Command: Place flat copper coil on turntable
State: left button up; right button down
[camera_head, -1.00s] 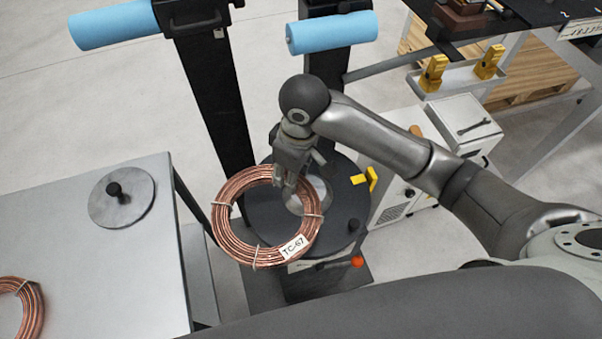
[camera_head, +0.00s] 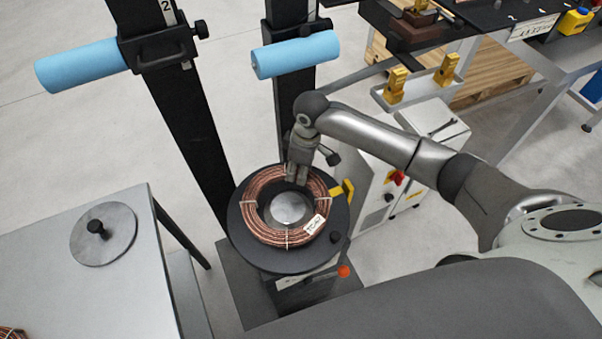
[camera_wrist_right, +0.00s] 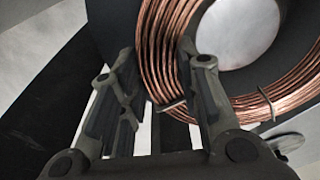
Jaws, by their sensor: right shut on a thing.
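The flat copper coil (camera_head: 256,212), with white ties and a TC-67 label, lies level over the black round turntable (camera_head: 268,257). Its ring surrounds the turntable's pale central disc (camera_head: 289,208). I cannot tell whether it touches the plate or hangs just above it. My right gripper (camera_head: 297,179) points down at the coil's far edge and is shut on it. In the right wrist view the coil's strands (camera_wrist_right: 165,50) run between my two fingertips (camera_wrist_right: 160,50). My left gripper is not in view.
A grey table (camera_head: 130,285) with a knobbed metal disc (camera_head: 103,234) stands at the left. Black posts with blue rollers (camera_head: 295,54) rise behind the turntable. A yellow tab (camera_head: 348,187) sits at the turntable's right edge. Another coil (camera_head: 12,334) shows at the lower left.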

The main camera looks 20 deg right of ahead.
jog(key=shift+w+d+f, duration=0.2)
jog(key=shift+d+f, duration=0.05)
jog(key=shift+f, duration=1.6)
jog(key=c, duration=1.3)
grip_release()
jog(key=shift+c, duration=0.2)
jog(key=r, duration=0.8)
jog(key=s+d+r, duration=0.1)
jog(key=r, duration=0.3)
jog(key=shift+b, duration=0.35)
